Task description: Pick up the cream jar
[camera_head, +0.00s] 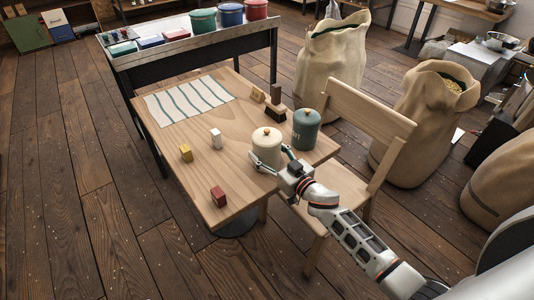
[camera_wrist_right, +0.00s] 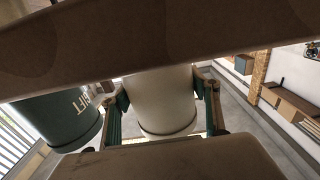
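The cream jar (camera_head: 267,146) is round with a pale lid and a small knob. It stands upright near the front right edge of the wooden table (camera_head: 240,182). My right gripper (camera_head: 277,163) reaches in from the lower right, its fingers on either side of the jar. In the right wrist view the cream jar (camera_wrist_right: 162,100) fills nearly all the room between the fingers of the right gripper (camera_wrist_right: 160,104). Whether both pads press on it is not clear. My left gripper is not in view.
A teal jar (camera_head: 306,130) stands close beside the cream jar, also in the wrist view (camera_wrist_right: 62,118). A brush (camera_head: 275,112) is behind. Red (camera_head: 218,196), yellow (camera_head: 186,152) and white (camera_head: 215,137) blocks and a striped cloth (camera_head: 188,100) lie left. A chair (camera_head: 355,150) stands right.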

